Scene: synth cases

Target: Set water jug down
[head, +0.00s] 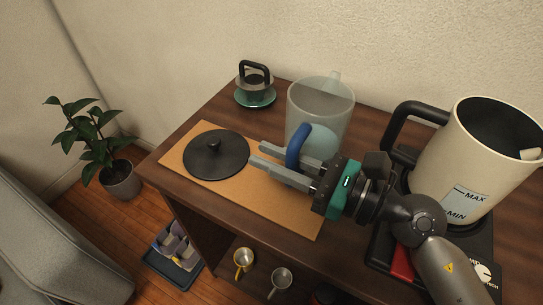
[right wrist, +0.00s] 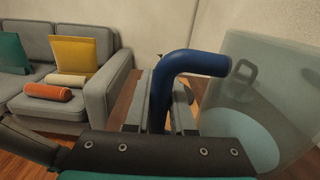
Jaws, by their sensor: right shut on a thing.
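The water jug (head: 318,100) is a clear, greyish vessel with pale blue water low inside and a blue handle (head: 298,148). It looks upright, over the back edge of the cork mat (head: 265,205). I cannot tell whether its base touches the surface, as my gripper hides part of it. My right gripper (head: 258,156) is shut on the handle, with its fingers reaching past it on either side. In the right wrist view the handle (right wrist: 162,95) stands between the fingers and the jug (right wrist: 255,85) fills the right side. My left gripper is not in view.
A black lid (head: 216,155) lies on the mat's left part. A large cream kettle (head: 462,160) stands at right. Cups (head: 243,260) sit below the wooden top (head: 195,125). The mat's front right is bare.

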